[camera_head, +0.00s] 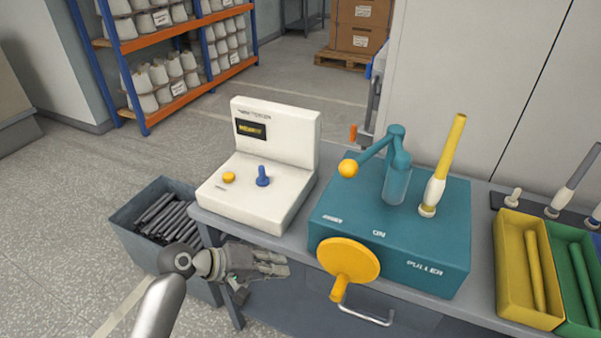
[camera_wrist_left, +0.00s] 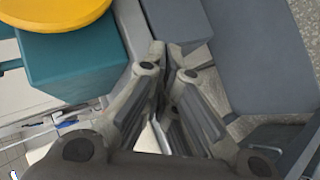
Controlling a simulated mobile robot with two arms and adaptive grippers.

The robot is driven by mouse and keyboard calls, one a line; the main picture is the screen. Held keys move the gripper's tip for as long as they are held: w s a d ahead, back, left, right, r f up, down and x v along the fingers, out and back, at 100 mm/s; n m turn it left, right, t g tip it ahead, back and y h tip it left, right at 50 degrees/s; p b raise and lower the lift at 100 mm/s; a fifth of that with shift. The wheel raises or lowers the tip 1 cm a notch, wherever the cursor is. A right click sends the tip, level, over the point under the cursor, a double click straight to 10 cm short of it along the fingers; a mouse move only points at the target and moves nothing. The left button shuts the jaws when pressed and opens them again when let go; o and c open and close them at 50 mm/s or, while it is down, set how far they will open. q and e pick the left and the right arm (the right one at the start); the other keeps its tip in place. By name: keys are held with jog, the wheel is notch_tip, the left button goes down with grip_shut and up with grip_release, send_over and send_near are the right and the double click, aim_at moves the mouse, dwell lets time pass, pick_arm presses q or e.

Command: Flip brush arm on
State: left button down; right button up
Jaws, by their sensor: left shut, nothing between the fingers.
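A yellow crank disc (camera_head: 348,260) with a handle is on the box's front. My left gripper (camera_head: 287,264) is shut and empty, low at the bench's front edge, left of the disc and apart from it. In the left wrist view its fingertips (camera_wrist_left: 167,50) are together, near the disc (camera_wrist_left: 55,12). My right gripper is not in view.
A white console (camera_head: 245,195) with a blue stick and yellow button stands left of the box. A grey bin (camera_head: 140,240) of dark rods is on the floor. Yellow (camera_head: 505,270) and green trays stand at right. A drawer handle (camera_head: 365,316) sticks out below the disc.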

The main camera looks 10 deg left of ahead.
pick_arm(q)
jog(key=w+a+r+n+t+h, duration=0.1)
jog(key=w+r+h, duration=0.2)
jog(key=r, duration=0.7)
jog(key=w+a+r+n+t+h, duration=0.1)
jog(key=w+r+n+h, duration=0.1)
jog(key=w+r, duration=0.4)
notch_tip(320, 180, up, 5)
jog(key=shift+w+a+f+n+h+b, duration=0.1)
jog(key=shift+w+a+n+h+b, duration=0.2)
jog(key=shift+h, duration=0.6)
jog(key=shift+d, duration=0.1)
jog(key=w+d+r+p, duration=0.1)
jog(key=d+p, duration=0.3)
jog(key=d, duration=0.7)
jog(key=shift+d, duration=0.2)
jog(key=shift+w+r, duration=0.1)
